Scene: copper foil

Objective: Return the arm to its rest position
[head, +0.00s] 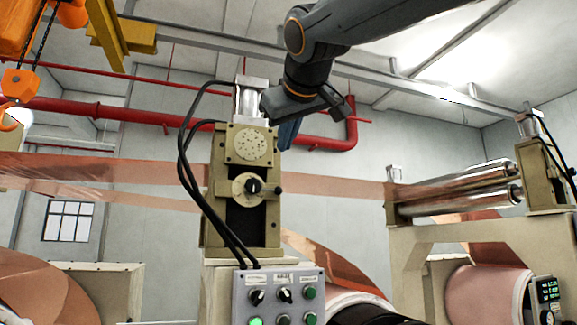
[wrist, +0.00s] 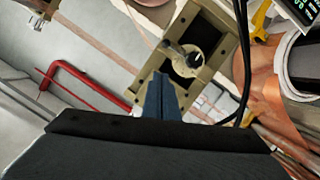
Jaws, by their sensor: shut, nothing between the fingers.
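My arm reaches in from the top right of the head view. The knob (head: 253,187) faces me in the head view. I cannot tell how far the fingers are from the stand.
A control box (head: 280,295) with knobs and green buttons sits below the stand. Black cables (head: 183,160) loop left of it. Copper foil (head: 110,170) runs across to steel rollers (head: 460,190) at right. An orange hoist (head: 20,82) hangs upper left; red pipes line the back wall.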

